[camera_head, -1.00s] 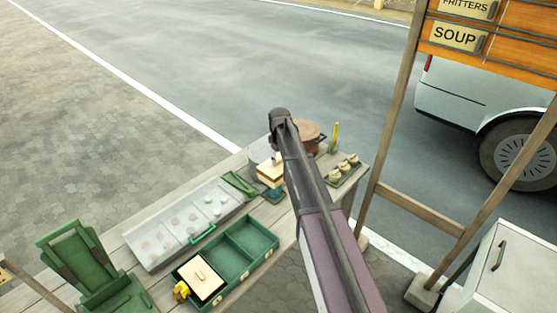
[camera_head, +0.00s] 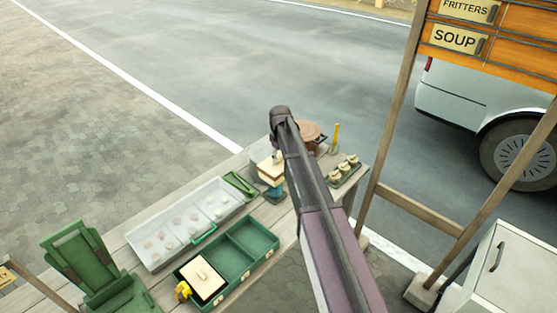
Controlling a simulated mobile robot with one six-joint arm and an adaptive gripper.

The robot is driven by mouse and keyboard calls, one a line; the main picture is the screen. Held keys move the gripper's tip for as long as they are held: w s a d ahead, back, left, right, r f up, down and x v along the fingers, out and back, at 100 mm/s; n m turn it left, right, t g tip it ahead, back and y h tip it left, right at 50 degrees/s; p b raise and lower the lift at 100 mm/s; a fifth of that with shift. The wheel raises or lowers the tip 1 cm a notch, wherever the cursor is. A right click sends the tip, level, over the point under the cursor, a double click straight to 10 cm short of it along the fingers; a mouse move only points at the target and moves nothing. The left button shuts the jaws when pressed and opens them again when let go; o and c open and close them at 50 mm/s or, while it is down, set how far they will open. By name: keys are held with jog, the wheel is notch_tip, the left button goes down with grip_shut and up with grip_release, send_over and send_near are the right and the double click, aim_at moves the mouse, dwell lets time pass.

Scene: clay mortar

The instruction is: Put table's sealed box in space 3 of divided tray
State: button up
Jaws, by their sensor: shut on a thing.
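The sealed box (camera_head: 268,171), cream with a brown band, is near the back of the table, just left of my arm. My gripper (camera_head: 278,154) is mostly hidden by my own arm; a small part shows at the top of the box, and it is shut on it. A teal piece (camera_head: 274,192) shows just below the box; I cannot tell whether they touch. The green divided tray (camera_head: 277,249) is at the table's front. Its left compartment holds a cream-lidded block (camera_head: 203,279); its middle and right compartments look empty.
A pale tray (camera_head: 150,233) with several small round pieces lies left of the divided tray. A brown pot (camera_head: 312,133) and a small tray with several cups (camera_head: 345,171) stand at the back right. A green folding chair-like stand (camera_head: 80,255) is at left. A wooden post (camera_head: 392,120) rises at right.

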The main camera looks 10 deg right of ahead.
jog(key=shift+f, duration=0.1)
notch_tip(320, 180, down, 9)
jog(key=b, duration=0.8)
jog(key=shift+r+b, duration=0.2)
jog(key=shift+b, duration=0.2)
jog(key=shift+s, duration=0.1)
